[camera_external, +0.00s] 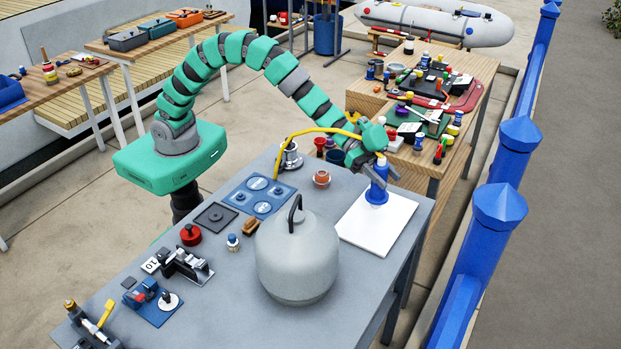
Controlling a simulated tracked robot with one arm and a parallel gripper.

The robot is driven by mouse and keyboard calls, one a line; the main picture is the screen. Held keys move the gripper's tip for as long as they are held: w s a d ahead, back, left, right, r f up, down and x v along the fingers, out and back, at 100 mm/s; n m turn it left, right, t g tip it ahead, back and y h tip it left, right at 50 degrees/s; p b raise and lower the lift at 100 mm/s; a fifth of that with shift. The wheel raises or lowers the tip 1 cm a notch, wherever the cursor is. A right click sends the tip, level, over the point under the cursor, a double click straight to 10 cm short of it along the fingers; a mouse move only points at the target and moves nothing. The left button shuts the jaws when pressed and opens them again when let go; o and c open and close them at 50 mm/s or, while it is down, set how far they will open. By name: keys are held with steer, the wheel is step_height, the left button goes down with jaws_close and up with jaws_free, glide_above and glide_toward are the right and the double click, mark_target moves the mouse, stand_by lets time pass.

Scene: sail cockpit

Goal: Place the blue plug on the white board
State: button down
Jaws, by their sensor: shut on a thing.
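A white board (361,232) lies flat at the right end of the grey table. The blue plug (377,194) is upright over the far part of the board, with a wide lower part and a narrower upper part. My gripper (380,170) comes down from the upper left and is shut on the top of the plug. The plug's base appears at or just above the board; I cannot tell if it touches. The fingers partly hide the plug's top.
A large grey dome with a black handle (297,252) stands left of the board. An orange-brown pot (321,178), a blue panel (262,196) and a red knob (190,235) are on the grey table (350,299). A cluttered wooden table (457,150) stands behind.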

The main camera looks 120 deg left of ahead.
mark_target(382, 197)
steer(key=shift+w, duration=0.5)
steer(key=shift+f+b, duration=0.6)
steer(key=shift+f, duration=1.25)
steer(key=shift+r, duration=0.1)
steer(key=c, duration=0.9)
jaws_free()
steer(key=shift+s+a+r, duration=0.2)
steer(key=shift+s, duration=0.25)
steer(key=v, duration=1.1)
steer(key=shift+d, duration=0.1)
steer(key=shift+r, duration=0.1)
